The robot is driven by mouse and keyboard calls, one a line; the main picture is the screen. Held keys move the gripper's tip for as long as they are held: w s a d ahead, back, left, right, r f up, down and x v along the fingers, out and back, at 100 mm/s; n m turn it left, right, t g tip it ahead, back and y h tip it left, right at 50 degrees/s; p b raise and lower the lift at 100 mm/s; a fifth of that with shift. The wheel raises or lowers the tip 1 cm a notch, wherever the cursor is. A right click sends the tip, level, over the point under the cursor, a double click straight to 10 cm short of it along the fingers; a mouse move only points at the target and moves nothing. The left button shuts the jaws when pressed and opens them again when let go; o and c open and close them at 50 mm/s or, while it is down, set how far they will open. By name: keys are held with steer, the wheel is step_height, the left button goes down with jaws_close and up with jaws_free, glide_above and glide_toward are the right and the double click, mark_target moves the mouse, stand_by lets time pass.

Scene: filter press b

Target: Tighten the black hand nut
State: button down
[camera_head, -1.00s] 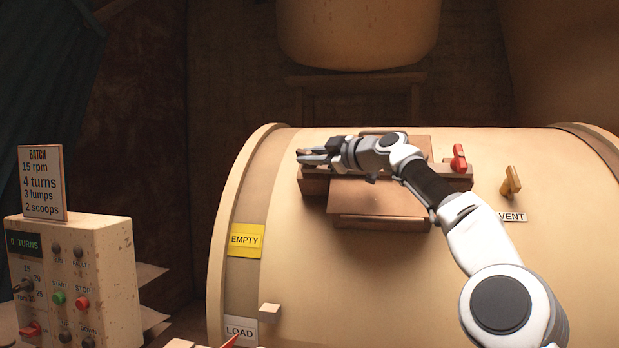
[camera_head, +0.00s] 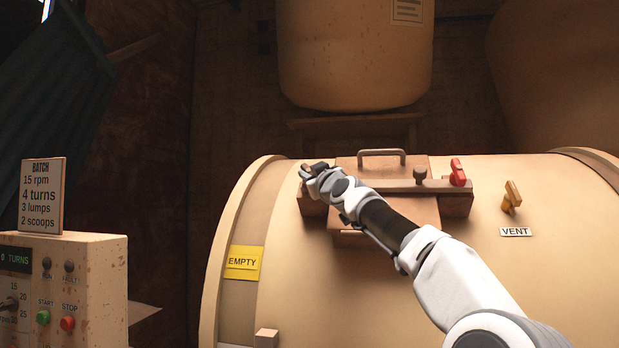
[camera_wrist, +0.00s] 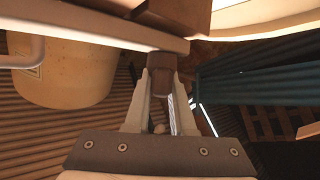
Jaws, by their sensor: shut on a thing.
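My gripper (camera_head: 307,172) is at the left end of the clamp bar (camera_head: 395,187) on top of the drum. In the wrist view its two fingers are shut on a dark, short round knob (camera_wrist: 163,64) under the bar's end, which I take for the black hand nut. In the head view my gripper and wrist mostly hide this nut. A red hand nut (camera_head: 457,173) stands at the right end of the bar. A small dark knob (camera_head: 420,176) stands on the bar left of it.
A hatch lid with a metal handle (camera_head: 382,153) lies behind the bar. A yellow vent lever (camera_head: 512,195) is to the right. A control box (camera_head: 100,262) with a batch sign (camera_head: 41,195) stands at left. A large pale vessel (camera_head: 350,60) is behind.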

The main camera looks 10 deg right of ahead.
steer(key=shift+a+r+m+t+h+p, duration=0.1)
steer(key=shift+m+t+h+p, duration=0.15)
steer(key=shift+m+h+p, duration=0.35)
steer(key=shift+a+r+m+t+h+p, duration=0.1)
steer(key=shift+m+t+h+p, duration=0.25)
steer(key=shift+m+h, duration=0.4)
steer(key=shift+m+h+p, duration=0.55)
steer(key=shift+h+p, duration=0.1)
steer(key=m+h+p, duration=0.5)
steer(key=p, duration=0.1)
steer(key=shift+d+h, duration=0.15)
steer(key=shift+h, duration=0.25)
steer(key=shift+d+f+m+g+h+p, duration=0.1)
steer(key=shift+m+g+h+p, duration=0.3)
steer(key=shift+m+h+p, duration=0.55)
steer(key=c, duration=0.8)
jaws_free()
steer(key=shift+o, duration=0.2)
steer(key=shift+f, duration=0.15)
